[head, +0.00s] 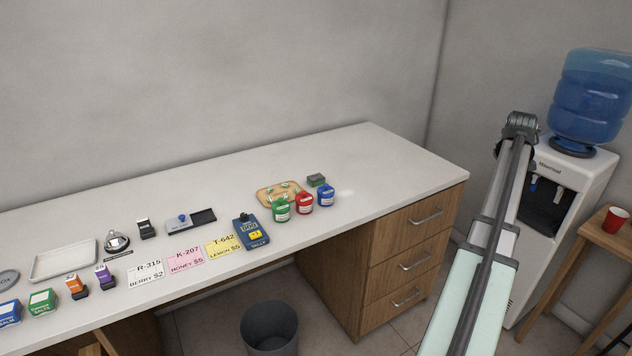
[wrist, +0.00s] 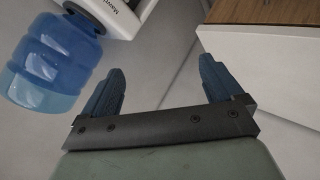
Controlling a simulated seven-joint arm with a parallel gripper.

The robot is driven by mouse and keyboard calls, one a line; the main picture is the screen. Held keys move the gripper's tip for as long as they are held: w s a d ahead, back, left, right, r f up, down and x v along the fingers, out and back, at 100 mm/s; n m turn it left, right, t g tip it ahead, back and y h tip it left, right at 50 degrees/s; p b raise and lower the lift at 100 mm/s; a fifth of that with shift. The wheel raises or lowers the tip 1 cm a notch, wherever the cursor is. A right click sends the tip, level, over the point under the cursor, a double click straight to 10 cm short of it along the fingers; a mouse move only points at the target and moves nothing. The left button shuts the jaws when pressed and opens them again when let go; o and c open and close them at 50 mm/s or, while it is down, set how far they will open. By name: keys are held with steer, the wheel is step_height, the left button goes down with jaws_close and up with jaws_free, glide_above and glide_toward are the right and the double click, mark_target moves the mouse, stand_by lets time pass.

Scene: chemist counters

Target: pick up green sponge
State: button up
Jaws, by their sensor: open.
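A small dark block with a green top (head: 316,180), which looks like the green sponge, lies on the white counter (head: 400,155) toward its right end in the head view. It sits just behind the red and blue jars. My gripper (head: 521,122) is raised to the right of the counter, well apart from the sponge, in front of the water cooler. In the wrist view my gripper (wrist: 162,68) has its two blue fingers spread wide with nothing between them. The sponge does not show in the wrist view.
A green jar (head: 281,208), red jar (head: 303,203) and blue jar (head: 325,196) stand close in front of the sponge. A wooden tray (head: 259,196) with small green-and-white items is left of it. The counter's right end is clear. The water cooler (head: 570,165) stands at right.

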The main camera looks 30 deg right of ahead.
step_height(320, 180, up, 5)
steer(key=d, duration=0.1)
steer(key=w+a+f+n+y, duration=0.1)
steer(key=w+a+f+y, duration=0.1)
steer(key=w+a, duration=0.5)
steer(key=w+a+f+y, duration=0.1)
steer(key=w+a+f, duration=0.1)
steer(key=w, duration=0.8)
steer(key=w+a+f+n+y, duration=0.1)
steer(key=w+a+f+y, duration=0.1)
steer(key=w+a, duration=0.5)
steer(key=n+g+y, duration=0.1)
steer(key=g+y, duration=0.2)
steer(key=y, duration=0.2)
glide_toward(316, 176)
step_height(316, 176, down, 4)
steer(key=shift+w+r, duration=0.15)
steer(key=shift+r, duration=0.1)
steer(key=shift+w+a+f, duration=0.1)
steer(key=shift+a+f, duration=0.05)
steer(key=shift+f, duration=1.15)
steer(key=shift+a+f, duration=0.1)
steer(key=shift+f, duration=1.2)
steer(key=c, duration=1.1)
steer(key=shift+r, duration=5.05)
